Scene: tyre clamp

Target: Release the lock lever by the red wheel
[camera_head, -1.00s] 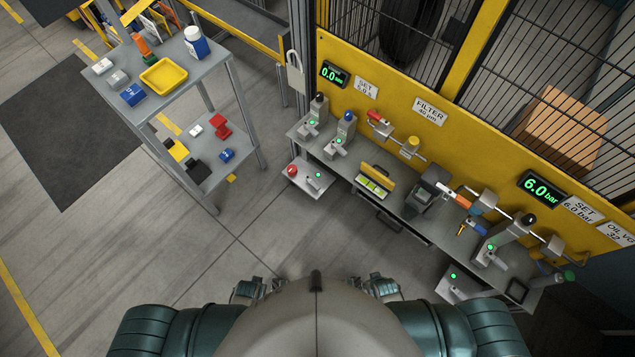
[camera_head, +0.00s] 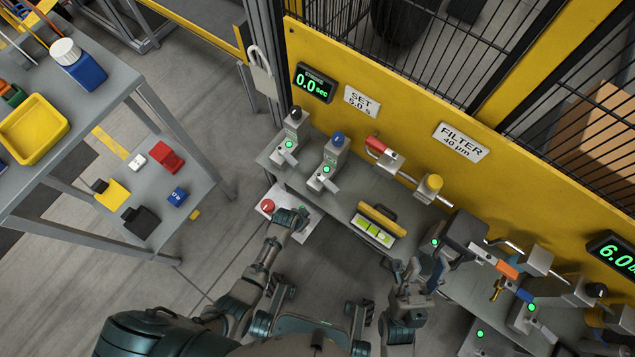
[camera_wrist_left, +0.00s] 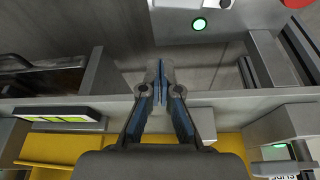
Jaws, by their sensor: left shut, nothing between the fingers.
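The red wheel (camera_head: 268,206) is a small round red knob on a pale shelf (camera_head: 281,227) at the bench's left end; its edge shows at the top right of the left wrist view (camera_wrist_left: 297,3). In the head view my left gripper (camera_head: 299,216) is over this shelf, to the right of the wheel, and covers the spot where the lock lever sits. The left wrist view shows its fingers (camera_wrist_left: 158,82) shut and empty, with a green lamp (camera_wrist_left: 198,24) beyond the tips. My right gripper (camera_head: 415,268) is open and empty before the bench.
The grey bench (camera_head: 345,185) carries lever units with green lamps, a red-handled valve (camera_head: 378,147) and a yellow-lidded box (camera_head: 381,222). A yellow panel (camera_head: 330,50) stands behind it. A grey cart (camera_head: 75,120) with loose items is at the left.

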